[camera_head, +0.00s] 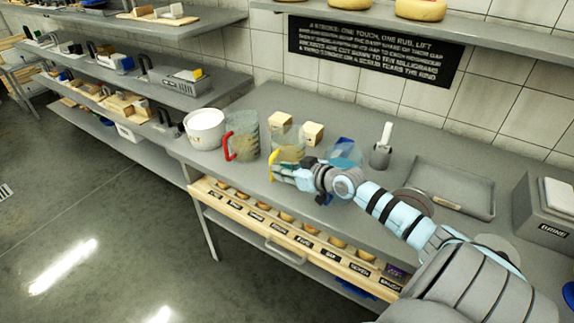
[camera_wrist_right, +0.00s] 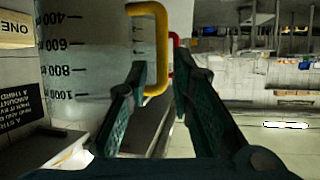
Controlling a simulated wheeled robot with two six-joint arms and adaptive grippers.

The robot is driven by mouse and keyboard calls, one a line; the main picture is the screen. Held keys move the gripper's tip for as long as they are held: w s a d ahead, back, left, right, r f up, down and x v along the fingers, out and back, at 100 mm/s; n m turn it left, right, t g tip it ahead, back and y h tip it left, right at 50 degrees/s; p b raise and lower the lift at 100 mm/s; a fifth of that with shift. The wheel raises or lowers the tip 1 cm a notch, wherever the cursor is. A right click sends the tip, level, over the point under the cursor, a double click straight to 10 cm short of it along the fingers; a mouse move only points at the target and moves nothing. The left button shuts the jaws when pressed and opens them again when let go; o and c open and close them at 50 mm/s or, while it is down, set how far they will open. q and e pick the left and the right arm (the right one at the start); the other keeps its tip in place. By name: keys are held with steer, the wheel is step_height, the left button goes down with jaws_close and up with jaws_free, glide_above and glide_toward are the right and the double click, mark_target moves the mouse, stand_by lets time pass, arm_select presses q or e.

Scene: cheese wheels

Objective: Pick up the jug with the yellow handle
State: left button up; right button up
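The clear jug with the yellow handle (camera_head: 289,137) stands upright on the grey counter (camera_head: 237,181). Its yellow handle (camera_head: 272,165) faces the counter's front edge. In the right wrist view its graduated wall (camera_wrist_right: 90,50) fills the upper left, and the yellow handle (camera_wrist_right: 161,55) hangs in the upper middle. My right gripper (camera_head: 279,172) is at the handle. In the wrist view my right gripper's fingers (camera_wrist_right: 160,75) are apart, with the lower handle appearing between their tips; contact is not clear. My left gripper is in neither view.
A jug with a red handle (camera_head: 245,134) stands left of the yellow one, beside a white tub (camera_head: 205,129). A bluish jug (camera_head: 344,152) stands right, near my right arm. Wooden blocks (camera_head: 313,133) are behind. A tray (camera_head: 448,187) lies further right.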

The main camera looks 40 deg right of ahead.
mark_target(272, 177)
steer(key=b+x, duration=0.1)
steer(key=x, duration=0.3)
steer(key=shift+w+a+f, duration=0.15)
steer(key=shift+w, duration=0.4)
steer(key=shift+s, duration=0.1)
jaws_close()
